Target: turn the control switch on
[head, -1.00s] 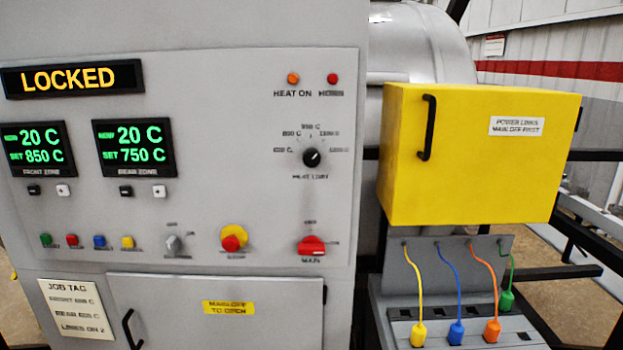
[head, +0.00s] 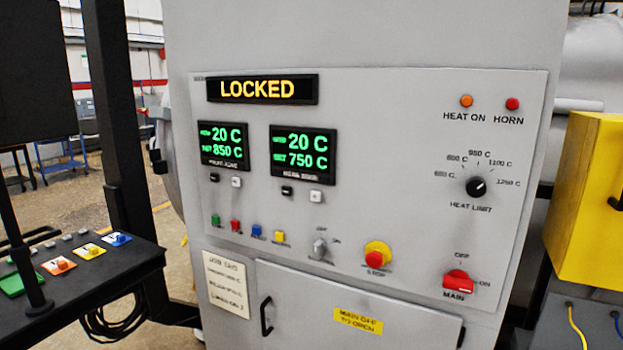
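A small grey rotary knob (head: 320,248) sits low on the grey control panel (head: 400,210), with a mark above it and what looks like ON to its right. Its lower label is too blurred to read, and I cannot tell for sure which mark it points at. A red MAIN switch (head: 458,285) is at the lower right, its handle lying roughly sideways, with OFF above and ON to its right. The display (head: 262,89) reads LOCKED. Neither of my grippers is in view.
A red stop button on a yellow base (head: 377,255) is between the knob and MAIN. A HEAT LIMIT dial (head: 476,188) is above MAIN. A yellow box (head: 590,200) stands at right. A black bench (head: 75,290) with coloured plugs is at left.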

